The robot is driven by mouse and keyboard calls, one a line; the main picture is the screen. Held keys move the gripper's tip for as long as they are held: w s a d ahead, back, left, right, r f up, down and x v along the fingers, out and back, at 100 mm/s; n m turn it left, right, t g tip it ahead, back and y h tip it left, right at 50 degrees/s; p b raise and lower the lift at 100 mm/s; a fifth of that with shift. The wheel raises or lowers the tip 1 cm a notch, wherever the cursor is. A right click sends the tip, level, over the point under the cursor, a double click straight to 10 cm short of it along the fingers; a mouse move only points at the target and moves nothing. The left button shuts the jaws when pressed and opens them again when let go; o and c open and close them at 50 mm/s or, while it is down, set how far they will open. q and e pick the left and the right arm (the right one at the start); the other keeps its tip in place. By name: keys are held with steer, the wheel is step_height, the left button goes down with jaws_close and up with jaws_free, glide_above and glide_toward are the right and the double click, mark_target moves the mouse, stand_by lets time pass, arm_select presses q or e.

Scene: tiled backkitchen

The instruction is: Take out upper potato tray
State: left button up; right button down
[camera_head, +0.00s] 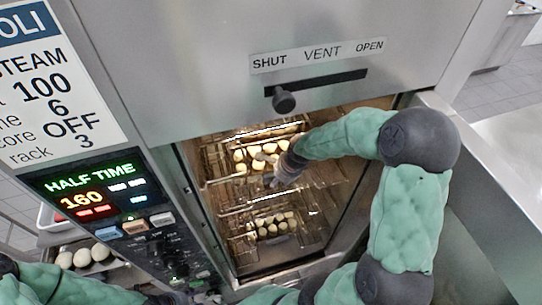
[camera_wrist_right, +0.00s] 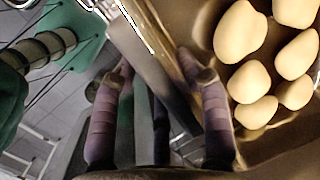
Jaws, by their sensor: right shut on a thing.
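The open oven (camera_head: 225,205) holds two trays of pale potatoes, one above the other. The upper potatoes (camera_head: 258,154) sit in the upper part of the oven. My right gripper (camera_head: 272,180) reaches in from the right at the upper tray's front edge. In the right wrist view, the upper potato tray (camera_wrist_right: 262,147) has its edge between the two fingers of my right gripper (camera_wrist_right: 160,85), which is shut on it. Several potatoes (camera_wrist_right: 255,80) lie in this tray. The lower potatoes (camera_head: 272,224) are below. My left arm enters at the lower left; its fingers cannot be made out.
Wire rack rails (camera_head: 215,160) line the oven's sides. The control panel (camera_head: 105,205) is left of the opening, and a vent slider (camera_head: 284,102) is above it. A container with pale round items (camera_head: 85,257) stands at the lower left. A metal surface (camera_head: 500,140) is at right.

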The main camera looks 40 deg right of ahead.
steer(key=shift+w+d+r, duration=0.15)
steer(key=shift+w+r, duration=0.05)
steer(key=shift+r, duration=0.4)
steer(key=b+v, duration=0.1)
steer(key=v, duration=0.1)
steer(key=shift+a+r, duration=0.2)
steer(key=shift+r, duration=0.1)
steer(key=s+a, duration=0.2)
steer(key=s, duration=0.6)
steer(key=s+a+r+b, duration=0.1)
steer(key=s+a, duration=0.1)
steer(key=s, duration=0.7)
steer(key=shift+a+r, duration=0.15)
steer(key=shift+a, duration=0.15)
